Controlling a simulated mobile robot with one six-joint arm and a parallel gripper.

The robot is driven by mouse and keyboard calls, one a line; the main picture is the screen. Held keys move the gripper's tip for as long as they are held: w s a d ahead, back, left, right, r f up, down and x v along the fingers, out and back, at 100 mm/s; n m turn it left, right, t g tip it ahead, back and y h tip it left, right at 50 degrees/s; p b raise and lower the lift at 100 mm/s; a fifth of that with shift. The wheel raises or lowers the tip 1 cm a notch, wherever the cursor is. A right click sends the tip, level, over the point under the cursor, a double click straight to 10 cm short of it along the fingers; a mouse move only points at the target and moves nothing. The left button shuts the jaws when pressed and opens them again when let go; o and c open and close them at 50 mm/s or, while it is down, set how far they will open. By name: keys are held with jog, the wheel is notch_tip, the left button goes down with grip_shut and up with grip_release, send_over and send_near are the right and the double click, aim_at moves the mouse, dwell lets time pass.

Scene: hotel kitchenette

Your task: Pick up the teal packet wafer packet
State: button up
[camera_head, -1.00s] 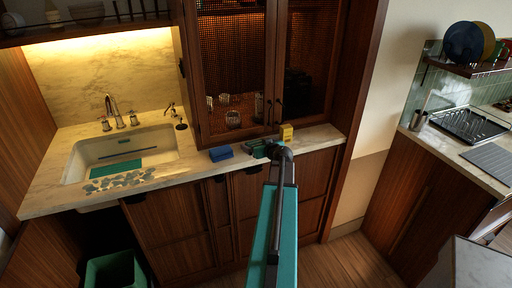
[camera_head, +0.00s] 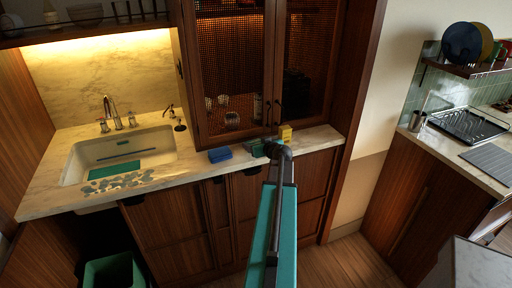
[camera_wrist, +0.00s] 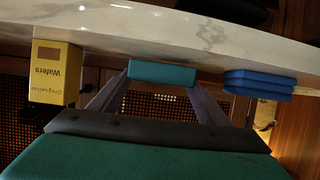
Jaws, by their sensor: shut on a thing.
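The teal packet (camera_wrist: 162,74) is between the two fingertips of my gripper (camera_wrist: 163,82) in the wrist view, which is upside down. My gripper is shut on it, with a finger at each side. The packet lies against or very near the edge of the pale marble counter; I cannot tell whether it is touching. In the head view my gripper (camera_head: 264,149) is at the counter in front of the dark wood cabinet, and the packet is hard to tell from it there.
A yellow wafer box (camera_wrist: 55,74) stands on one side of the gripper and a blue stacked block (camera_wrist: 258,84) on the other, both close. The marble counter (camera_head: 195,165) runs left to a sink (camera_head: 160,146). The cabinet doors (camera_head: 235,70) rise just behind.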

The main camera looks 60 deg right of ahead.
jog(key=shift+r+b, duration=0.45)
jog(key=shift+r, duration=0.5)
jog(key=shift+s+r, duration=0.15)
jog(key=shift+r, duration=0.15)
jog(key=s+d+r+b, duration=0.1)
jog(key=s+b, duration=0.5)
jog(key=s, duration=0.9)
jog(key=shift+s+r, duration=0.25)
jog(key=shift+s, duration=0.1)
